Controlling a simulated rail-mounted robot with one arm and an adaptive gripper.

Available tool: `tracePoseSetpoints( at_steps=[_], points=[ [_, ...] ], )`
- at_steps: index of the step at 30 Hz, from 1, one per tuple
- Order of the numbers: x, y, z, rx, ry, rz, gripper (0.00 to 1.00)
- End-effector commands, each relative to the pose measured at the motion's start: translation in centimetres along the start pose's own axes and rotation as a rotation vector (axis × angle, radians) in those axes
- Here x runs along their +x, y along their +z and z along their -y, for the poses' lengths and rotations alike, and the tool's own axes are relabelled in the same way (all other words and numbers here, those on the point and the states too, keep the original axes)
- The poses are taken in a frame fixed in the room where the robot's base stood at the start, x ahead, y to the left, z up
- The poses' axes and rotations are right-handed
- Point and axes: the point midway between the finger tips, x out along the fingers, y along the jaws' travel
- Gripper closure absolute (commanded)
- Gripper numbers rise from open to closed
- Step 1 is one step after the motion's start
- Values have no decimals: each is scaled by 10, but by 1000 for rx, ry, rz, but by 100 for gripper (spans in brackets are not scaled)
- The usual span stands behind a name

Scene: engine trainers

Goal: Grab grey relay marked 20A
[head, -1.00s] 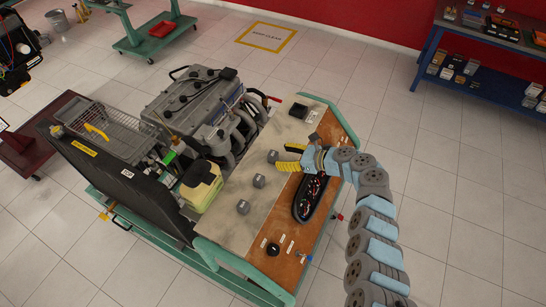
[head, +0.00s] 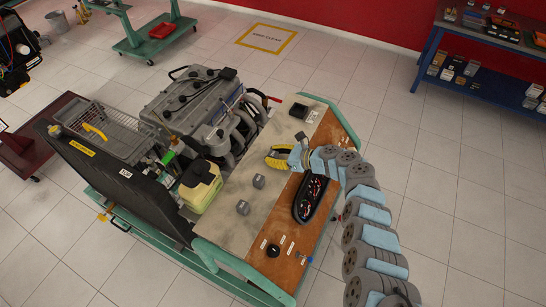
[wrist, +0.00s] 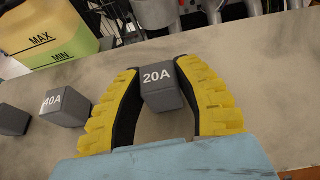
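A grey relay marked 20A (wrist: 162,86) stands on the bench's grey top, between the yellow fingers of my gripper (wrist: 158,70) in the wrist view. The fingers are spread on both sides of it, with a small gap at the left; the right finger is very close, and I cannot tell if it touches. In the head view my gripper (head: 279,157) reaches over the bench top and mostly hides this relay. A second grey relay, marked 40A with its first digit partly unclear (wrist: 66,106), stands to its left.
A third grey block (wrist: 12,120) is at the wrist view's left edge. Two grey blocks (head: 259,181) (head: 243,207) stand nearer in the head view. A yellow-green fluid tank (wrist: 45,38) and the engine (head: 195,102) lie beyond. A gauge cluster (head: 311,197) sits beside my arm.

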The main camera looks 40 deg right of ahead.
Motion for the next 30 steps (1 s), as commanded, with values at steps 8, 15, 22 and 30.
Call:
tracePoseSetpoints(
  at_steps=[8, 15, 22, 30],
  points=[
    [0, 0, 0, 0, 0, 0, 100],
    [-1, 0, 0, 1, 0, -1, 100],
    [-9, 20, 1, -2, -2, 2, 100],
    [-23, 42, -11, 0, -1, 4, 100]
  ],
)
